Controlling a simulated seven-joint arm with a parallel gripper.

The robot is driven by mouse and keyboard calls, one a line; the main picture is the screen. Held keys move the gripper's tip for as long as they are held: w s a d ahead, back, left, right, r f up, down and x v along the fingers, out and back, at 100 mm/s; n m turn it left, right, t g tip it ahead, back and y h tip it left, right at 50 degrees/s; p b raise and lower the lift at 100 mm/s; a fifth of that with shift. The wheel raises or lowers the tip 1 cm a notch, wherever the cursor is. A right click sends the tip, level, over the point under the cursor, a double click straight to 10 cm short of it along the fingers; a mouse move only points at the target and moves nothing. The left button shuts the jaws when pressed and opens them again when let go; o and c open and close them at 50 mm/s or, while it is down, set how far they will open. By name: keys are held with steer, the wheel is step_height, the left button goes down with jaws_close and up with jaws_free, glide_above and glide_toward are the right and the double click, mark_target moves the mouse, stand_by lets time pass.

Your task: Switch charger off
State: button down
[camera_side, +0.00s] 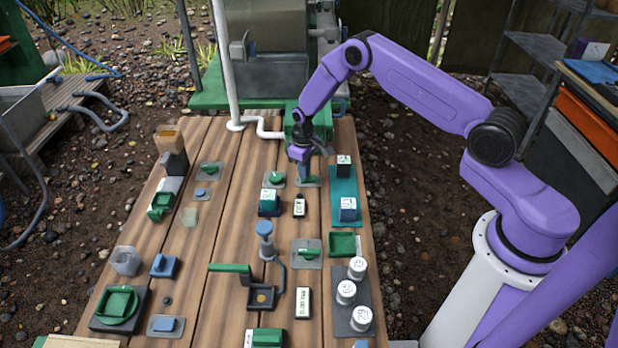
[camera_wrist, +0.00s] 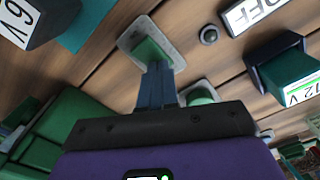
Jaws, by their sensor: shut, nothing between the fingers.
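My gripper (camera_side: 303,158) hangs low over the far end of the wooden bench, its fingers pointing down. In the wrist view its dark blue fingers (camera_wrist: 157,88) are together and empty. Their tips are at or very near a green switch (camera_wrist: 150,50) on a pale grey plate; I cannot tell if they touch. In the side view that plate (camera_side: 311,183) is partly hidden by the gripper. A white label reading OFF (camera_wrist: 256,12) lies near it, beside a small dark round button (camera_wrist: 208,35). No part is clearly marked as the charger.
A teal mat (camera_side: 345,176) with blocks stands to the right; one reads 6V (camera_wrist: 20,20) in the wrist view. A 12 V block (camera_wrist: 290,75) and a green knob (camera_side: 276,178) are to the left. A white pipe (camera_side: 265,132) runs behind.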

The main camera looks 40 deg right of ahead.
step_height(320, 180, up, 6)
steer(key=shift+r, duration=0.25)
stand_by(0.5)
steer(key=s+a+r+n, duration=0.5)
steer(key=s+a+r, duration=0.8)
steer(key=s+r, duration=0.4)
steer(key=s+d+r+n, duration=0.2)
steer(key=s+r, duration=0.1)
steer(key=s, duration=0.9)
steer(key=s+d+r+n, duration=0.2)
steer(key=s+d+r, duration=0.1)
steer(key=s, duration=0.9)
steer(key=shift+r+n, duration=0.3)
